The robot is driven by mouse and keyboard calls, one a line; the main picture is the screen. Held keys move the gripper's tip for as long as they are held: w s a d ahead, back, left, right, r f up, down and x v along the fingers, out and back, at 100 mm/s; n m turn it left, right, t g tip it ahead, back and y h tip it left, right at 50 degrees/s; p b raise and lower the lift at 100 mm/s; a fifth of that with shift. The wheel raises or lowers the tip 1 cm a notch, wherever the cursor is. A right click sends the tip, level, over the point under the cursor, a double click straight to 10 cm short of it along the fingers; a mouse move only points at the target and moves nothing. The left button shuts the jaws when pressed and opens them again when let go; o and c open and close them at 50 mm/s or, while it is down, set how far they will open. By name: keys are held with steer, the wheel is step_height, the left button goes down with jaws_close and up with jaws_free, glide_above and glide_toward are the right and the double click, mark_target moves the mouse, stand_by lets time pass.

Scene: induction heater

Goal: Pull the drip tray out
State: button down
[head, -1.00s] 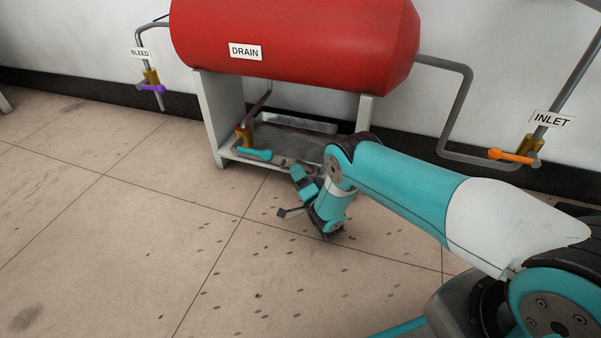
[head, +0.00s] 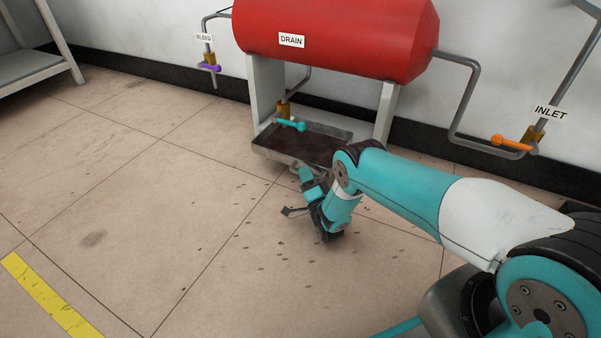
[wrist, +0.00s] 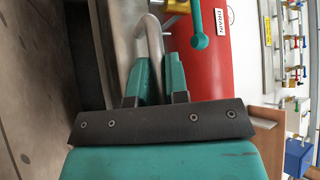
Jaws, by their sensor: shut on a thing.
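The drip tray (head: 272,154) is a shallow grey metal tray with a dark, stained inside. In the head view it sticks out forward from between the legs of the red tank's stand, low near the floor. Its right front part is hidden behind my arm. My gripper (head: 301,173) is at the tray's front side. In the wrist view my gripper (wrist: 155,72) is shut on the tray's curved grey handle (wrist: 150,35), which lies between the teal fingers. The tray's front wall (wrist: 124,25) shows beside the handle.
The red tank (head: 335,40) stands above, with a DRAIN label (head: 291,40). A teal drain valve lever (head: 291,124) hangs over the tray. An orange INLET lever (head: 511,142) is at the right and a purple BLEED lever (head: 209,68) at the left. The floor in front is clear.

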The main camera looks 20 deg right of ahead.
steer(key=shift+a, duration=0.1)
steer(key=c, duration=1.4)
jaws_free()
steer(key=s+d+f+p, duration=0.1)
steer(key=s+f+p, duration=0.1)
steer(key=s+p, duration=1.2)
steer(key=shift+s+d, duration=0.25)
steer(key=shift+s, duration=1)
